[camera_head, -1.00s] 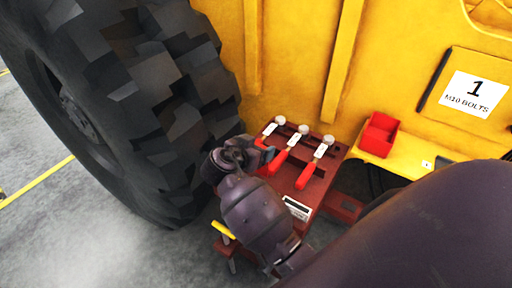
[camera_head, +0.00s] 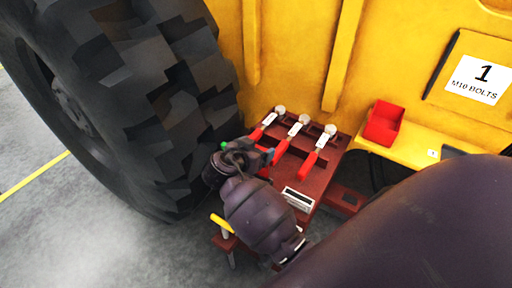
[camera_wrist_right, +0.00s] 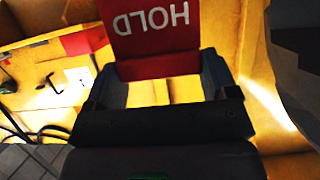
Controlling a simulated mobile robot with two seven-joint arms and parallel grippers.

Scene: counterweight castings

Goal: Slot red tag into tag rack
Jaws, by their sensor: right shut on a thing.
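A red tag (camera_wrist_right: 155,40) with white HOLD lettering, upside down in the right wrist view, is held between the fingers of my right gripper (camera_wrist_right: 158,80). Its upper part runs out of that view. In the head view my right gripper (camera_head: 264,155) is over the left side of a dark red slotted panel (camera_head: 318,178). The tag is hard to make out there. I cannot tell for sure whether this panel is the tag rack or whether the tag touches anything. My left gripper is not in view.
Several red-handled levers (camera_head: 313,163) with white labels and grey knobs stand on the panel, close to the gripper. A large black tyre (camera_head: 150,110) is at left. A yellow wall (camera_head: 290,60) rises behind. A red bin (camera_head: 383,124) sits on a yellow ledge at right.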

